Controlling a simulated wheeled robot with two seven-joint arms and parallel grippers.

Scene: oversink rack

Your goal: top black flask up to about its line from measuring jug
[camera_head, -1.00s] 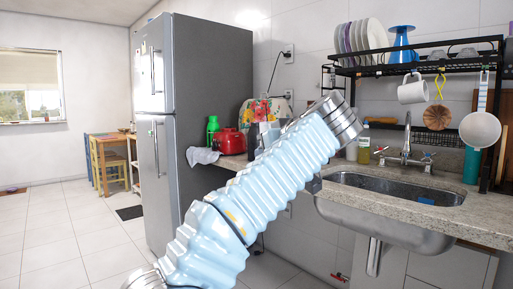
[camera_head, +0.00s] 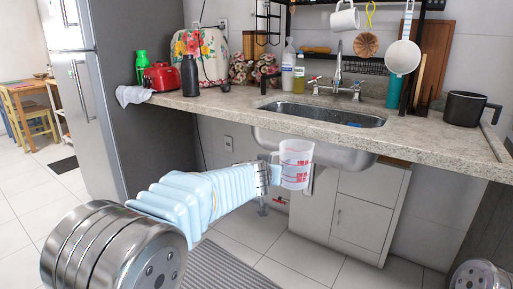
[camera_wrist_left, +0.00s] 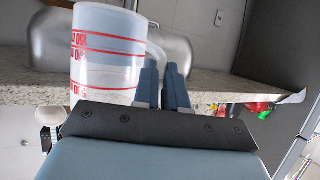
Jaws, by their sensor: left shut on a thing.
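The measuring jug (camera_head: 297,165) is clear with red markings. It is held roughly upright in front of the sink, below the counter top. My left gripper (camera_head: 274,170) is shut on its handle. In the left wrist view the jug (camera_wrist_left: 105,50) stands left of the finger pair (camera_wrist_left: 163,88); I cannot tell its liquid level. The black flask (camera_head: 190,76) stands upright on the counter at the left, well apart from the jug; its line cannot be made out. My right gripper is not in view.
The granite counter (camera_head: 225,104) has clear room right of the flask. A red pot (camera_head: 161,77) and green bottle (camera_head: 141,67) stand to its left. The sink (camera_head: 318,114) is behind the jug. A dark mug (camera_head: 466,108) stands at the right.

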